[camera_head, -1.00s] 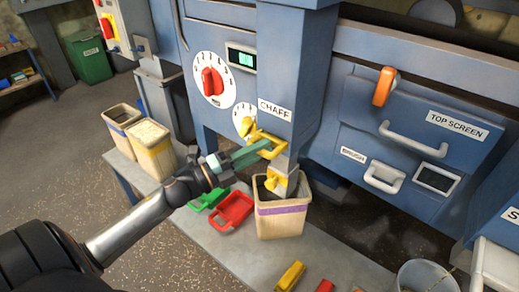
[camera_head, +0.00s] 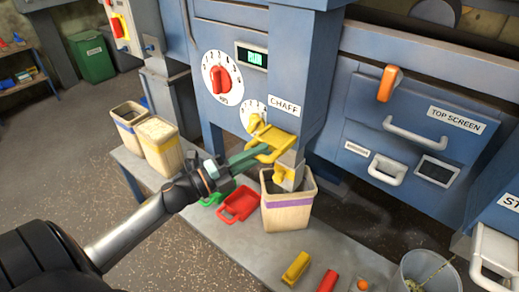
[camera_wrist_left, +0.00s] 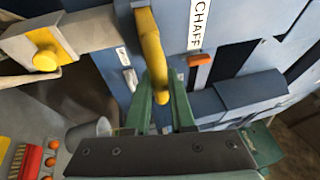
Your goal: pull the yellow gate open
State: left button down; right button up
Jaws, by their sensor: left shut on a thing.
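The yellow gate (camera_head: 284,138) sticks out of the blue chute under the CHAFF label, with a flat yellow plate and a loop handle showing. My left gripper (camera_head: 258,152) has its green fingers shut on the gate's handle. In the left wrist view the yellow handle (camera_wrist_left: 151,45) runs down between the two fingers (camera_wrist_left: 159,105). A yellow-knobbed spout (camera_head: 287,174) hangs below the gate. My right gripper is not in view.
A wooden bin with a purple band (camera_head: 287,213) stands under the spout on a grey bench (camera_head: 225,240). Red (camera_head: 240,205) and green scoops lie beside it. Two bins (camera_head: 160,148) stand left.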

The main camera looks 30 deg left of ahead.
pick_arm(q)
jog(key=shift+s, duration=0.75)
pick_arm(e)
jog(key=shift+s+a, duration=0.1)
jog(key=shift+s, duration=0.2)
pick_arm(q)
jog(key=c, duration=0.8)
grip_release()
jog(key=shift+a, duration=0.1)
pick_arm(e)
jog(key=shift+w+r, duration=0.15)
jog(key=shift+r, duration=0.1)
pick_arm(q)
jog(key=shift+o, duration=0.2)
jog(key=v, duration=1.2)
jog(key=shift+s, duration=0.25)
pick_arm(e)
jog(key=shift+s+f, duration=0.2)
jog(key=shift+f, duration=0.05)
pick_arm(q)
jog(key=shift+a+f, duration=0.1)
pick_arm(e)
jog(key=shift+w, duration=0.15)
